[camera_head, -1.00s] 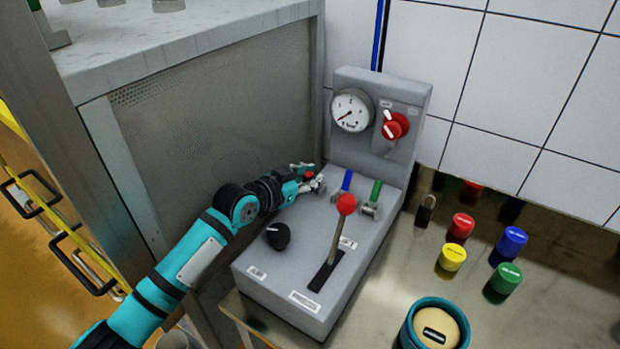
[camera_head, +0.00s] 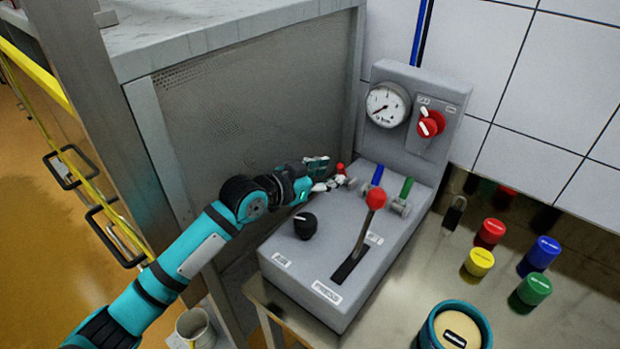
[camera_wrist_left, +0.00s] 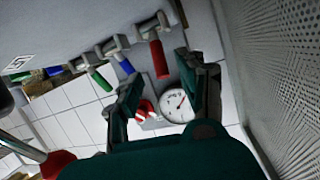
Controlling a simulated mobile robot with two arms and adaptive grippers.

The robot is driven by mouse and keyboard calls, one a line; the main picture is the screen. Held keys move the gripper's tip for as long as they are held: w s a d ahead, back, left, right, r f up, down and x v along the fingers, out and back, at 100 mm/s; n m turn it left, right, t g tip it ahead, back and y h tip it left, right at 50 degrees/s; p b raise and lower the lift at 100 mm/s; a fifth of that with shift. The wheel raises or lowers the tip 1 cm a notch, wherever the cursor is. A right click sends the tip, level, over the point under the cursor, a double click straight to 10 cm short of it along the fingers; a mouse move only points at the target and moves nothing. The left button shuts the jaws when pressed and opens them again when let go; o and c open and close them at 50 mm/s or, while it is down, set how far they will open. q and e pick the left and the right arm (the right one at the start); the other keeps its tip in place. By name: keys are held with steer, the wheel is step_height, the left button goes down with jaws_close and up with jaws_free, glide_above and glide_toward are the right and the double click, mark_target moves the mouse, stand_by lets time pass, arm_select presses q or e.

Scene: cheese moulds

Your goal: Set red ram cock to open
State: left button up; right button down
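The red ram cock (camera_head: 341,168) is at the left end of a row of three cocks on the grey control panel. Its red handle also shows in the left wrist view (camera_wrist_left: 158,60). My left gripper (camera_head: 321,175) is just left of it in the head view, apart from it. In the left wrist view its two fingers (camera_wrist_left: 165,97) stand wide apart with nothing between them touching, and the red handle lies ahead of the gap. The cock's body is partly hidden by the fingers in the head view. My right gripper is in no view.
The blue cock (camera_head: 377,175) and green cock (camera_head: 405,189) stand to the right. The panel carries a red-knobbed lever (camera_head: 375,198), a black knob (camera_head: 305,225), a gauge (camera_head: 388,104) and a red switch (camera_head: 431,123). A perforated metal cabinet wall (camera_head: 255,115) is close behind the left arm.

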arm_select(q)
steer(key=v, duration=0.7)
steer(key=shift+s, duration=0.1)
